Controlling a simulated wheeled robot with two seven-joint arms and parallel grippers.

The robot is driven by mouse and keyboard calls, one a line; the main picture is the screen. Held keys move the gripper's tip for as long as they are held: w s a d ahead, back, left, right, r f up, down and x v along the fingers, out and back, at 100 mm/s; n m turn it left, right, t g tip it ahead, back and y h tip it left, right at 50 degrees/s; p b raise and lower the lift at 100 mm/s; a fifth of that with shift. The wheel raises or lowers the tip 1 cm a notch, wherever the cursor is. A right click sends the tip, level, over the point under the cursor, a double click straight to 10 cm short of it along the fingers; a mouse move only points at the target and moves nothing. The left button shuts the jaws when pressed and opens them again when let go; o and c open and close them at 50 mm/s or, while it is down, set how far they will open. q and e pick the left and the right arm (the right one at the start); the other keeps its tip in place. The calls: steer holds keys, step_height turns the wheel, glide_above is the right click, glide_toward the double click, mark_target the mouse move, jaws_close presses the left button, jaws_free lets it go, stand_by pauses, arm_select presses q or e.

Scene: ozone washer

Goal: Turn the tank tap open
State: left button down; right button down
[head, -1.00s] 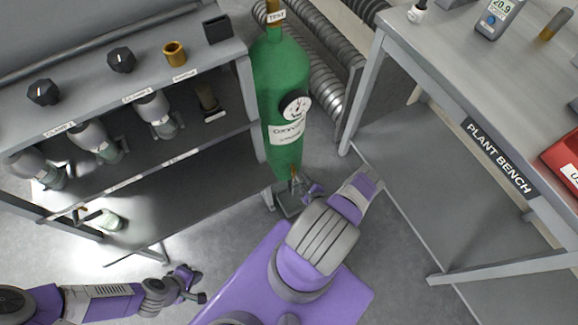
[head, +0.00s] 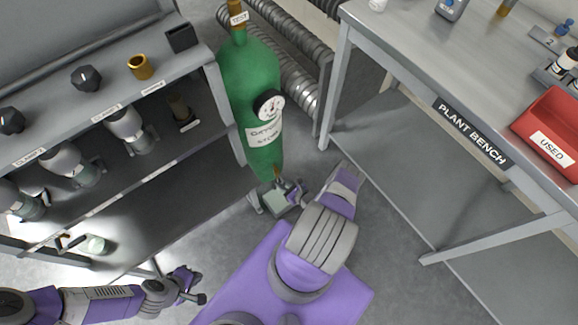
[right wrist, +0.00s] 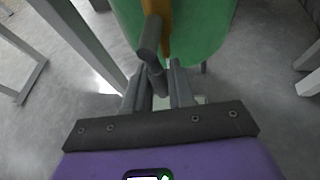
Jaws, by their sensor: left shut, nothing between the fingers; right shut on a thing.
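The green tank (head: 247,72) stands upright between the shelf and the bench, with a round gauge (head: 268,105) and a white label on its side. Its brass tap (head: 277,171) is at the bottom and also shows in the right wrist view (right wrist: 164,32), with a grey bar-like handle (right wrist: 149,37). My right gripper (head: 289,188) is at the tap. In the right wrist view its fingers (right wrist: 158,85) are shut on the grey tap handle; the exact contact is partly hidden. My left gripper (head: 198,292) is shut and empty, low over the floor, away from the tank.
A grey shelf unit (head: 150,98) with knobs and several pump-like units stands left of the tank. The plant bench (head: 405,60) is at right, with a red tray (head: 552,125). Ribbed hoses (head: 292,85) run behind the tank. Floor in front is clear.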

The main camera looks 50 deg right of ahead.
steer(key=shift+a, duration=0.1)
stand_by(0.3)
steer(key=c, duration=1)
jaws_free()
steer(key=shift+c, duration=0.2)
steer(key=p+v, duration=0.1)
steer(key=v, duration=0.6)
steer(key=shift+s+p, duration=0.3)
steer(key=shift+r, duration=0.1)
